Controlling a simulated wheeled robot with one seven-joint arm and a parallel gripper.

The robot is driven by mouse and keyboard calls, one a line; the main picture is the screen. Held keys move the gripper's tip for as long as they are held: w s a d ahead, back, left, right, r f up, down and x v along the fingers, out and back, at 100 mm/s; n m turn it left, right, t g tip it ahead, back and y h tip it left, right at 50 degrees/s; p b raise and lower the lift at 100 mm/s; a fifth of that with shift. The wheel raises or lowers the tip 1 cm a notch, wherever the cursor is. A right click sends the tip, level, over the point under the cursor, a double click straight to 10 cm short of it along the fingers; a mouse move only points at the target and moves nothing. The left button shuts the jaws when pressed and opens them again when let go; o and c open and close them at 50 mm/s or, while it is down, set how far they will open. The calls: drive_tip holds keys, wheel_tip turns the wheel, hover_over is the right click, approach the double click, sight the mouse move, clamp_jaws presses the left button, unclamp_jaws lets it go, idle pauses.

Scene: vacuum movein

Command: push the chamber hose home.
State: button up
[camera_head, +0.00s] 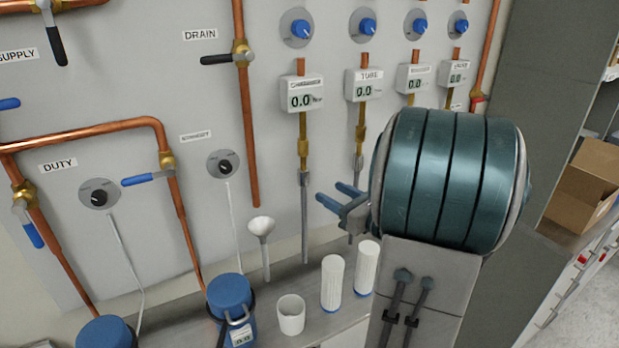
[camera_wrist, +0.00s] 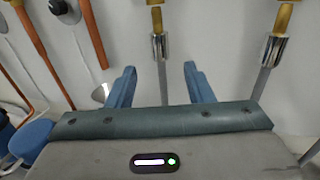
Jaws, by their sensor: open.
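The chamber hose (camera_head: 304,215) is a grey tube hanging down the wall, under the leftmost gauge, whose label is hard to read. Its metal collar (camera_head: 305,179) meets a brass fitting (camera_head: 303,150); I cannot tell how far it is seated. My gripper (camera_head: 330,191) is open and empty, with blue fingers pointing toward the wall, right of this hose in the head view. In the wrist view, the hose (camera_wrist: 163,85) shows between the two spread fingers, its collar (camera_wrist: 158,46) above the fingertips. The fingers appear apart from it.
A second hose (camera_wrist: 264,84) hangs to the right under the TUBE gauge (camera_head: 364,85). A white funnel (camera_head: 261,230) is left of the chamber hose. A white cup (camera_head: 291,315), white cylinders (camera_head: 333,281) and blue-topped containers (camera_head: 229,292) stand on the ledge below.

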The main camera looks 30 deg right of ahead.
sight(307, 179)
drive_tip(key=p+x, duration=0.1)
drive_tip(key=x, duration=0.7)
drive_tip(key=shift+w+a+p, duration=0.1)
drive_tip(key=shift+w+p, duration=0.05)
drive_tip(key=shift+p, duration=0.15)
clamp_jaws()
drive_tip(key=shift+r, duration=0.1)
